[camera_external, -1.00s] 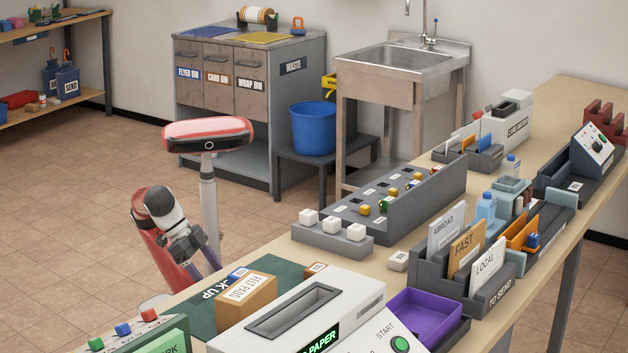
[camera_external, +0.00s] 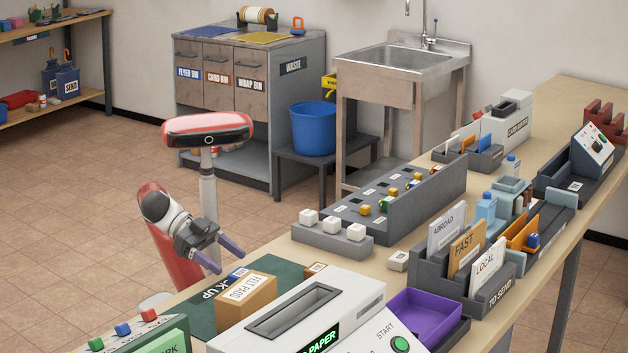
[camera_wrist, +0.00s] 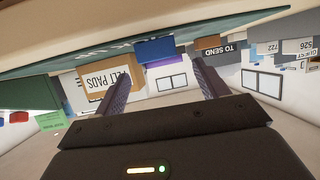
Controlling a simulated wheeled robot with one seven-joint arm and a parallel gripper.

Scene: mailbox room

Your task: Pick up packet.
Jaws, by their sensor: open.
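A brown box labelled "FELT PADS" (camera_external: 246,300) stands on the green pick-up mat (camera_external: 203,315). It also shows at the left in the wrist view (camera_wrist: 104,80). A small blue item (camera_external: 238,272) is just behind the box, partly hidden; a blue block (camera_wrist: 154,49) also shows in the wrist view. I cannot tell for sure which thing is the packet. My gripper (camera_external: 232,262) is open and empty, its purple fingers pointing toward the mat's far edge, near the blue item. In the wrist view the two fingers (camera_wrist: 160,71) are apart with nothing between them.
A white machine (camera_external: 300,318) stands right of the box, with a purple tray (camera_external: 425,312) beyond. A small brown item (camera_external: 315,268) lies at the mat's far right corner. A grey rack with white cubes (camera_external: 330,232) is farther back. Bare floor lies left of the table.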

